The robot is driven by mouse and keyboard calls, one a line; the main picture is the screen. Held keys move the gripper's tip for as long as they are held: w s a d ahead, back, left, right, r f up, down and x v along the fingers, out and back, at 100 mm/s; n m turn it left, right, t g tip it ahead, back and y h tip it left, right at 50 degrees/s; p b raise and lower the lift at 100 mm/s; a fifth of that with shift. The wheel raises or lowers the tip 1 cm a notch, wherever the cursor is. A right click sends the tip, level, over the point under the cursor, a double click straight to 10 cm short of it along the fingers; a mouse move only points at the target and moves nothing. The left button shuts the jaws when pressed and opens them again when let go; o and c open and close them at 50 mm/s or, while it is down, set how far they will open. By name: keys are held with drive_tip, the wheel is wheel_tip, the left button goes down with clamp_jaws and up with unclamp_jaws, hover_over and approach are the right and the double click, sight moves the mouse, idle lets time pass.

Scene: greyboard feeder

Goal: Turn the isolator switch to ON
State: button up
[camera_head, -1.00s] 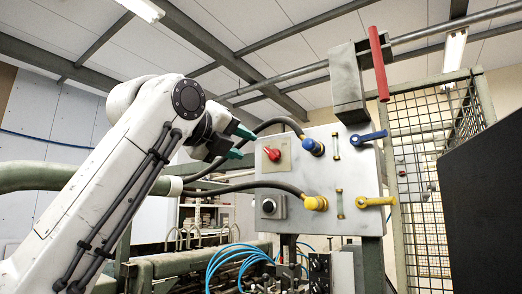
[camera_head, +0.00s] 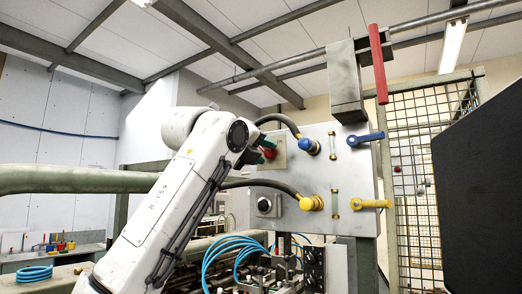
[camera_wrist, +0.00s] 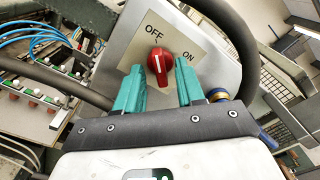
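The isolator switch is a red knob (camera_wrist: 160,62) on a beige plate (camera_wrist: 183,40) marked OFF and ON, seen in the wrist view. The white line on the knob points up toward OFF. My gripper (camera_wrist: 158,68) is open, with one teal finger on each side of the knob, which shows between the tips. I cannot tell whether either finger touches it. In the head view my gripper (camera_head: 266,148) is at the upper left of the grey panel (camera_head: 341,183), partly covering the red knob (camera_head: 271,154) and its plate.
Blue (camera_head: 310,147) and yellow (camera_head: 311,203) connectors with thick dark cables stick out beside the switch. A black knob (camera_head: 265,205) sits below. A red bar (camera_head: 378,65) stands above.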

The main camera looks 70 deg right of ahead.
clamp_jaws()
drive_tip(key=shift+m, duration=0.3)
drive_tip(key=m+b, duration=0.2)
drive_tip(key=shift+f+m, duration=0.1)
drive_tip(key=shift+m, duration=0.3)
drive_tip(key=m+b, duration=0.1)
drive_tip(key=m, duration=0.4)
drive_tip(key=shift+w+b, duration=0.1)
drive_tip(key=shift+b, duration=0.2)
drive_tip(key=m, duration=0.4)
drive_tip(key=shift+m+b, duration=0.3)
drive_tip(key=shift+m, duration=0.1)
drive_tip(key=m, duration=0.4)
drive_tip(key=shift+m, duration=0.4)
unclamp_jaws()
